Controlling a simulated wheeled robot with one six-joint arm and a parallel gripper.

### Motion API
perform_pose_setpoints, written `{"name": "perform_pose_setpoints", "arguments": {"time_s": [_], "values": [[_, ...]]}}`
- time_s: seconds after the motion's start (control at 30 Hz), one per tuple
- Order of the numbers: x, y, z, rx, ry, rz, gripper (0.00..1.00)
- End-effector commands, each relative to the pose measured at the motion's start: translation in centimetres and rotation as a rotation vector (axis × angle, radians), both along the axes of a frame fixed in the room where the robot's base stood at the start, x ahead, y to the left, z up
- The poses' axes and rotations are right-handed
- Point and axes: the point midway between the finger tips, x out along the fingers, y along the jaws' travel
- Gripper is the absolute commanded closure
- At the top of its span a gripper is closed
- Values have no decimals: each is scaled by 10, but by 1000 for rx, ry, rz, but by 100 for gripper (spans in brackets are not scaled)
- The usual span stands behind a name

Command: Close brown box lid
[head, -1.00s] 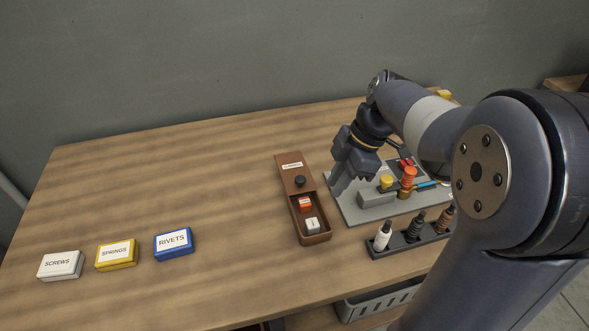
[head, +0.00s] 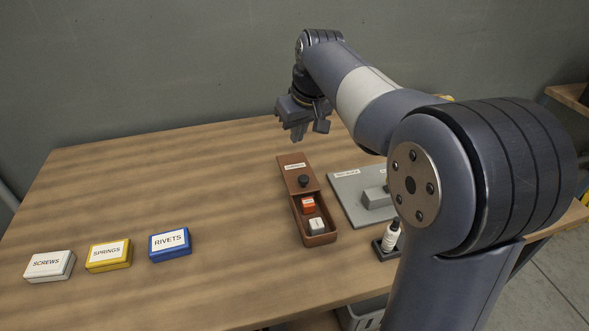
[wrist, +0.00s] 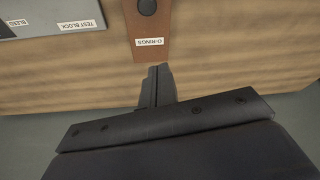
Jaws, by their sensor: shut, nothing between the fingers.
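The brown box (head: 311,230) stands on the table right of centre in the head view. Its lid (head: 294,171), with a white label and a dark round knob (head: 304,181), covers the far part. The near part is open and shows an orange block (head: 308,205) and a white block (head: 317,225) inside. My gripper (head: 298,137) is shut and empty, in the air above and beyond the lid's far end. In the wrist view the lid (wrist: 152,28) reads "O-RINGS", with the shut fingertips (wrist: 159,68) just off its labelled end in the picture.
A grey plate (head: 352,200) with a block lies right of the box, partly hidden by my arm. A white-bodied bottle (head: 390,237) stands in a dark rack. White, yellow (head: 108,255) and blue (head: 170,245) labelled boxes sit at left. The table between is clear.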

Motion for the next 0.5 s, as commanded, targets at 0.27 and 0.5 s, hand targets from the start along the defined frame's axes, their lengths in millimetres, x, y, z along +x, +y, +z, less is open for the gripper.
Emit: {"name": "perform_pose_setpoints", "arguments": {"time_s": [0.27, 0.5], "values": [[9, 4, -25, 3, 3, -18, 100], [23, 12, -75, 3, 4, -16, 100]]}}
